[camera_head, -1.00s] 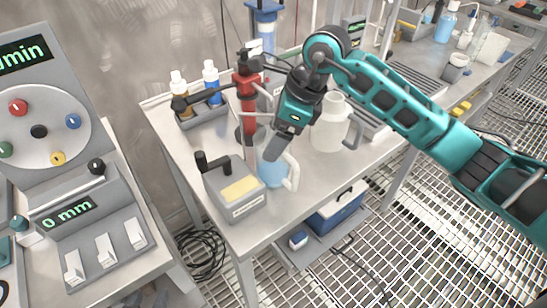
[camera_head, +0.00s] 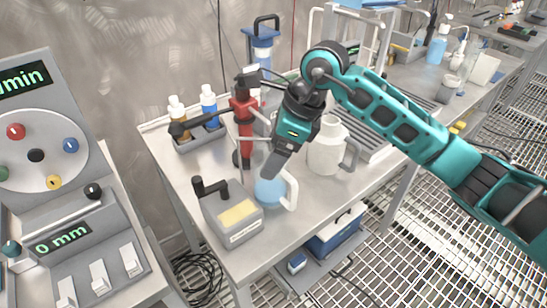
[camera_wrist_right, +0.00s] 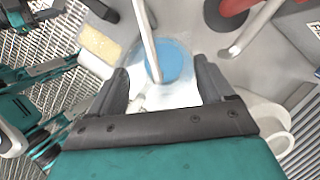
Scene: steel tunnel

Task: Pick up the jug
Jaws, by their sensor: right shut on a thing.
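A clear jug with light blue liquid and a white handle (camera_head: 291,190) stands near the front of the steel table. My right gripper (camera_head: 273,168) reaches down from above to its rim and hides part of its top. The jug's blue liquid also shows in the right wrist view (camera_wrist_right: 176,64), between and beyond the two fingers (camera_wrist_right: 162,76). The right gripper is shut on the jug; the exact contact is hard to see. I cannot tell whether the jug's base touches the table. My left gripper is not in view.
A grey box with a yellow pad (camera_head: 238,214) stands close to the jug's left. A whitish jug (camera_head: 325,152) stands close behind on the right. A red clamp stand (camera_head: 243,120) and a bottle rack (camera_head: 200,138) are behind. The table's front right edge is clear.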

